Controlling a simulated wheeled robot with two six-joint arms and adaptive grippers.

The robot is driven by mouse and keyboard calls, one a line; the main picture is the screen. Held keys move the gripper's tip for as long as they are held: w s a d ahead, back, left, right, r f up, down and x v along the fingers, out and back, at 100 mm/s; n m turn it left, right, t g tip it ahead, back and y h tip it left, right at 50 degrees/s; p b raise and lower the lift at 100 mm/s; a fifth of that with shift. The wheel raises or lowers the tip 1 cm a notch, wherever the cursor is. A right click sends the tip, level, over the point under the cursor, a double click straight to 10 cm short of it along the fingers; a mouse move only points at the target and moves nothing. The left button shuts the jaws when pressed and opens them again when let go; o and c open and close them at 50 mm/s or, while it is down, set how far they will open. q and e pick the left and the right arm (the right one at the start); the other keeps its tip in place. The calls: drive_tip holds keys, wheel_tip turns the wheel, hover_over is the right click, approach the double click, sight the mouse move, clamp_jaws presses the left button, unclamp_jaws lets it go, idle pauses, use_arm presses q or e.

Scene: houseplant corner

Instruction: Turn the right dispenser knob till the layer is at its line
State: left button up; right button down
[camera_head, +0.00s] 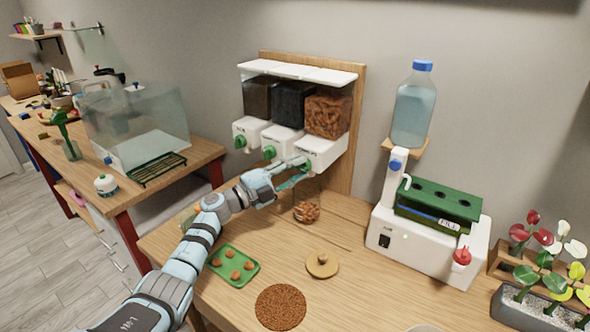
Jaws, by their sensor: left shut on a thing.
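The wall dispenser has three clear bins over white outlets with green knobs. The right bin (328,112) holds brown bark-like chips. Its white outlet (325,150) has a green knob (304,165), partly hidden by my gripper. My left gripper (298,173) reaches up to this outlet from the front left and is shut on the knob. Below stands a clear glass jar (307,203) with a layer of brown chips (306,212) in its bottom. I cannot make out the line on the jar. My right gripper is not in view.
A green tray (243,281) with several brown pieces, a round lid (322,264) and a brown disc (280,307) lie on the table. A white machine (415,249) with a water bottle (414,108) stands right. A potted plant (545,290) stands at the right edge.

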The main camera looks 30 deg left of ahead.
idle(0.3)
use_arm(q)
drive_tip(key=o, duration=1.1)
drive_tip(key=v, duration=1.2)
